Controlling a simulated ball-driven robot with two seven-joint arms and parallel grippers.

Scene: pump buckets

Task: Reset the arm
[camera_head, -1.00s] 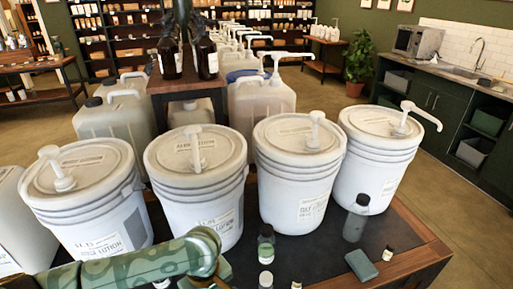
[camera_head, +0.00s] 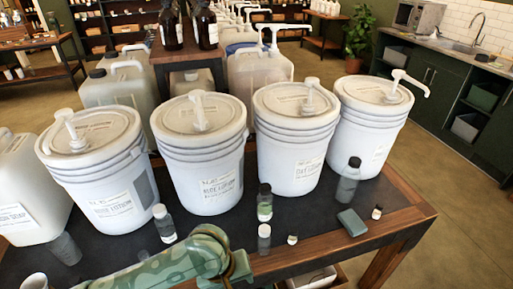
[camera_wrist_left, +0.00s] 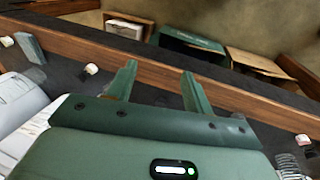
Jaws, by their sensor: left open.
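My left arm (camera_head: 185,262), green and camouflage-patterned, comes in at the lower left of the head view, in front of the pump buckets. Its gripper is out of that view. In the left wrist view, my left gripper (camera_wrist_left: 160,82) is open, with nothing between its two green fingers, over the table's wooden edge. Several white lidded lotion buckets with pumps stand upright in a row, including the leftmost bucket (camera_head: 112,190), the second bucket (camera_head: 212,175), the third bucket (camera_head: 295,150) and the rightmost bucket (camera_head: 368,135). My right gripper is out of view.
The table (camera_head: 330,238) has a dark top and wooden edge. A white jug (camera_head: 28,200) is at left. Boxes (camera_wrist_left: 190,42) sit below the edge.

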